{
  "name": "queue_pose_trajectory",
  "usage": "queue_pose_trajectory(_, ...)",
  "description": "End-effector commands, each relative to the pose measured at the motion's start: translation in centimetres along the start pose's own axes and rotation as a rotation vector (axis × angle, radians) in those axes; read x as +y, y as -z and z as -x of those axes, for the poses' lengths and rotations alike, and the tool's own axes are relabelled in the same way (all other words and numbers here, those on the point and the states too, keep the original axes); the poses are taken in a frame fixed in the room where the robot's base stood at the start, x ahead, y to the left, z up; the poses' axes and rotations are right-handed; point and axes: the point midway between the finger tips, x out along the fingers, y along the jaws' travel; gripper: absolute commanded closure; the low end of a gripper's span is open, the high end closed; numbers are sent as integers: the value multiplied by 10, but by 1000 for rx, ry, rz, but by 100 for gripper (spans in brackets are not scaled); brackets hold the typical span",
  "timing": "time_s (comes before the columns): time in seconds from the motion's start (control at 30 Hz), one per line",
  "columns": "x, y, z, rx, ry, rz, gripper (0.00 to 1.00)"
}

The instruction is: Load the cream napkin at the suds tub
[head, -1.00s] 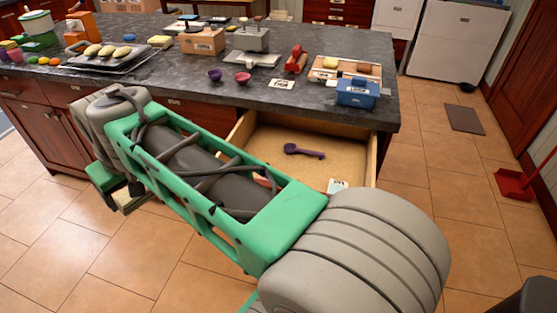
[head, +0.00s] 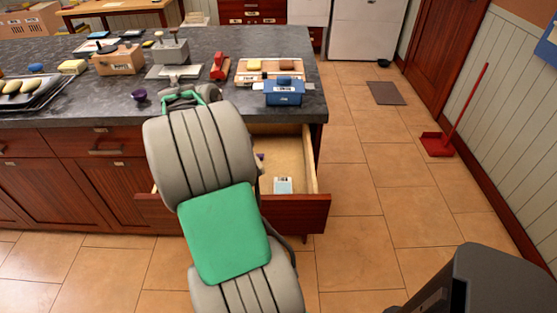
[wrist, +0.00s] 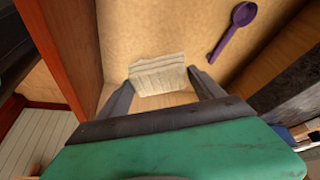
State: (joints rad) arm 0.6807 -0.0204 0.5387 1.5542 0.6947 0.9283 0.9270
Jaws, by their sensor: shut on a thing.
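A cream napkin (wrist: 157,75), pale and ribbed with folds, sits between the two fingers of my gripper (wrist: 161,80) in the wrist view. My gripper is shut on it, over the inside of the open drawer (head: 312,177).
The counter (head: 225,100) holds a red tool (head: 220,68), a purple bowl (head: 139,95) and a wooden box (head: 118,59).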

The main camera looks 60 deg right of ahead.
Motion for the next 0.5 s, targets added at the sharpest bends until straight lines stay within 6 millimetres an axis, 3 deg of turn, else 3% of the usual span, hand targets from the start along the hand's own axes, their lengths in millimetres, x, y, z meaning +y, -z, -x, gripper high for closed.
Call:
queue_pose_trajectory(0.03,9,22,-14,0,-50,-111,56)
queue_pose_trajectory(0.1,22,44,-29,-1,-103,-242,56)
queue_pose_trajectory(0.2,35,63,-44,0,-154,-371,56)
queue_pose_trajectory(0.33,43,72,-54,-1,-182,-438,56)
queue_pose_trajectory(0.5,43,67,-64,-1,-182,-439,56)
